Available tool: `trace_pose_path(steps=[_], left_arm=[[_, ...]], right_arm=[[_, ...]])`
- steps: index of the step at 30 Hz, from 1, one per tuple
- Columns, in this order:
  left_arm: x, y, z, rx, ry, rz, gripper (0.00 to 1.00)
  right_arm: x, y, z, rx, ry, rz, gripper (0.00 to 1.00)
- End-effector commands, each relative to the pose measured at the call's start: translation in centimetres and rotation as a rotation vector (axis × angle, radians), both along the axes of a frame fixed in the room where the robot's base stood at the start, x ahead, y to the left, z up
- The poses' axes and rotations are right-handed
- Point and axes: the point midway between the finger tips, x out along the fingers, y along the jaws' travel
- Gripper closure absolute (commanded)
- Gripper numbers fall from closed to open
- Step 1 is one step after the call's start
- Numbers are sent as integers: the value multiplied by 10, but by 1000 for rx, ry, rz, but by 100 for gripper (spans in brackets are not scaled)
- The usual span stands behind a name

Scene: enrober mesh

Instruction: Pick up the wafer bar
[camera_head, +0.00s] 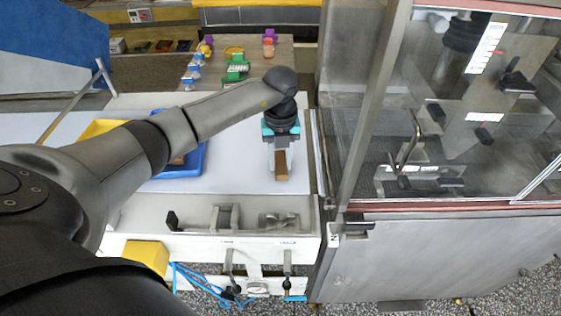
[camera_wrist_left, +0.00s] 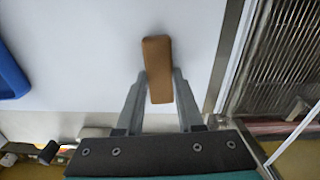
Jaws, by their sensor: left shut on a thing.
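The wafer bar (camera_head: 281,165) is a brown oblong block over the white table surface (camera_head: 232,170), near its right side. My left gripper (camera_head: 275,160) points down and is shut on the bar, with one finger on each side of it. In the left wrist view the bar (camera_wrist_left: 157,68) extends out beyond the fingertips (camera_wrist_left: 160,80). I cannot tell whether the bar touches the table or is lifted slightly above it. My right gripper is not in view.
A blue tray (camera_head: 197,165) lies left of the bar, partly behind my left arm. A glass-walled machine (camera_head: 440,110) stands close on the right. Small coloured items stand on a wooden table (camera_head: 255,50) behind. Metal fittings (camera_head: 225,217) line the front edge.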

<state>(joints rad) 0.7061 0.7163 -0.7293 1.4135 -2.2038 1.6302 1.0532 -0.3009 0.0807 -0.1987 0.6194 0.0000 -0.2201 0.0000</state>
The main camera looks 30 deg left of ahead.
Motion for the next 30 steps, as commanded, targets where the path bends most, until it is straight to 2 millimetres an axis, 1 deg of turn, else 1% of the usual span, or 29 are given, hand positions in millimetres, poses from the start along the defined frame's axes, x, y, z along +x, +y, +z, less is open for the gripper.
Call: trace_pose_path(steps=[5,8,11,14,18,21,24,27,30], left_arm=[[1,1,11,0,-2,0,95],[1,0,25,0,-5,0,95],[2,1,45,1,-6,0,95],[2,0,74,0,-9,0,95],[2,0,117,1,-8,0,95],[1,0,145,0,-6,-1,95],[1,0,168,-1,-6,0,95],[0,0,184,1,-3,-1,95],[0,0,194,0,-2,1,95]], right_arm=[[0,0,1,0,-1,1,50],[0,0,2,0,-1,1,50],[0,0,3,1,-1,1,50],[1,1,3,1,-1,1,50],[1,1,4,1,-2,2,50],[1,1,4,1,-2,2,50],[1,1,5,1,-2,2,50],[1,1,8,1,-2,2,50],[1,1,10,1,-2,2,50]])
